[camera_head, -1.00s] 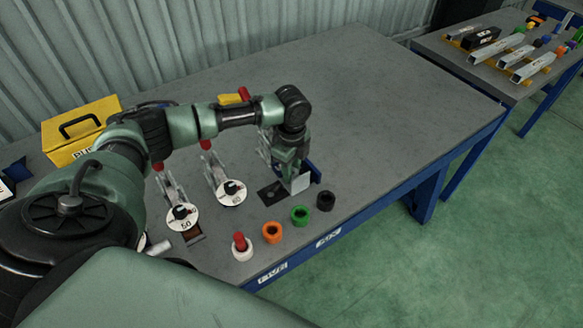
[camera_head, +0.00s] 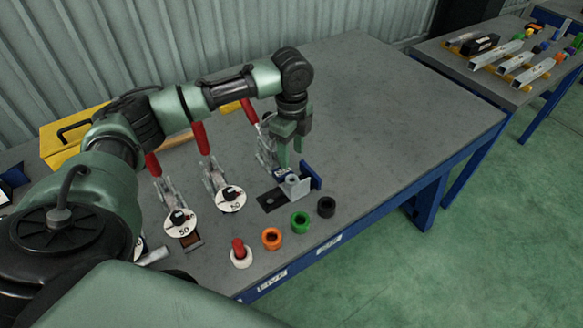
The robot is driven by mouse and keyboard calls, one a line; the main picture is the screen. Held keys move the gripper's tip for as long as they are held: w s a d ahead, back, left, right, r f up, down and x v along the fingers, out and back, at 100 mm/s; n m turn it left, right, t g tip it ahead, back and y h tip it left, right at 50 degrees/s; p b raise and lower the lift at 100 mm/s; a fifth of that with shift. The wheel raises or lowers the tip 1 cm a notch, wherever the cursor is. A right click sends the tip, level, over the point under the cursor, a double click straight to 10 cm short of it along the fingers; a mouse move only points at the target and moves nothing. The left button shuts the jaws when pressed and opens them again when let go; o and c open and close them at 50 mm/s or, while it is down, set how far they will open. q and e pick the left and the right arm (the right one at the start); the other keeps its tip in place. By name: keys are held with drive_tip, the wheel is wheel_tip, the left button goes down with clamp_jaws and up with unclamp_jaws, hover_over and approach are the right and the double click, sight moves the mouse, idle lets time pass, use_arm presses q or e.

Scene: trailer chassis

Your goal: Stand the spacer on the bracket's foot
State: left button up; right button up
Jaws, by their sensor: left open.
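The light-grey bracket (camera_head: 301,190) sits at the table's front, against a dark blue block. A small grey round piece (camera_head: 291,181), which looks like the spacer, stands upright on the bracket's foot. Its exact seating is too small to tell. My left gripper (camera_head: 291,154) points down above the bracket, open and empty, with a gap between its fingertips and the round piece. My right gripper is out of view.
Black (camera_head: 326,207), green (camera_head: 300,222) and orange (camera_head: 272,238) rings and a red peg in a white ring (camera_head: 240,254) line the front edge. Red-handled clamps with round dials (camera_head: 230,199) stand left. A yellow box (camera_head: 62,142) is behind. The table's right side is clear.

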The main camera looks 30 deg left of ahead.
use_arm(q)
wheel_tip(320, 180, up, 4)
drive_tip(key=shift+f, duration=0.2)
idle(0.5)
